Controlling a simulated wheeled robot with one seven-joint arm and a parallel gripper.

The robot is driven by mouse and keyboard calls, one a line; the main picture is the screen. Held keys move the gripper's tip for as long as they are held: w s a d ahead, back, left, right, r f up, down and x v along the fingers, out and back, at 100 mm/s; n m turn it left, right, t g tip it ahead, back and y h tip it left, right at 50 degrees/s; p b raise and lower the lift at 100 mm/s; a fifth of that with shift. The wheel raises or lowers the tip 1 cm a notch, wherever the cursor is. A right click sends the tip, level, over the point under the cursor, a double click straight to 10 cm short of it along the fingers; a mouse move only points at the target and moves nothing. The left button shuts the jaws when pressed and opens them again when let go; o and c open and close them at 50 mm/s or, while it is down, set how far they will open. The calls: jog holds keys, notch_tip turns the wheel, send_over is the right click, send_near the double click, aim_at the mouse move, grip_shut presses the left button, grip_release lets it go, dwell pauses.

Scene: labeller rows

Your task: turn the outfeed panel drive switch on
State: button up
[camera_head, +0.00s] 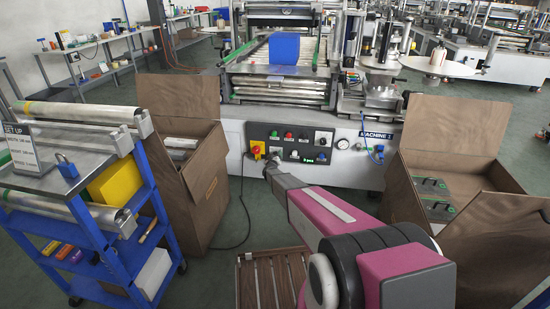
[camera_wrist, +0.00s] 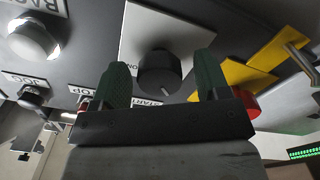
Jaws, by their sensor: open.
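A black round knob (camera_wrist: 158,72) stands out from a white plate (camera_wrist: 150,30) in the wrist view. Part of the lettering "ON" shows at the plate's edge beside it. A small pale mark sits at the knob's lower edge. My gripper (camera_wrist: 161,66) is open, with one green finger on each side of the knob and visible gaps between. Contact cannot be seen. In the head view my arm reaches to the dark control panel (camera_head: 290,142) on the front of the white machine, and the fingertips are hard to make out there.
A yellow plate with a red switch (camera_head: 257,149) is close by; its red part (camera_wrist: 246,103) is near the right finger. Buttons labelled JOG, STOP and START lie left. Open brown boxes (camera_head: 205,185) (camera_head: 408,190) flank the arm, and a blue cart (camera_head: 75,262) stands left.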

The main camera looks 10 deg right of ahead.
jog(key=c, duration=0.9)
jog(key=shift+c, duration=0.2)
jog(key=shift+m, duration=0.4)
jog(key=m, duration=0.3)
jog(key=shift+m, duration=0.4)
jog(key=m, duration=0.4)
jog(key=shift+m, duration=0.3)
jog(key=m, duration=0.8)
jog(key=shift+m, duration=0.3)
jog(key=o, duration=0.9)
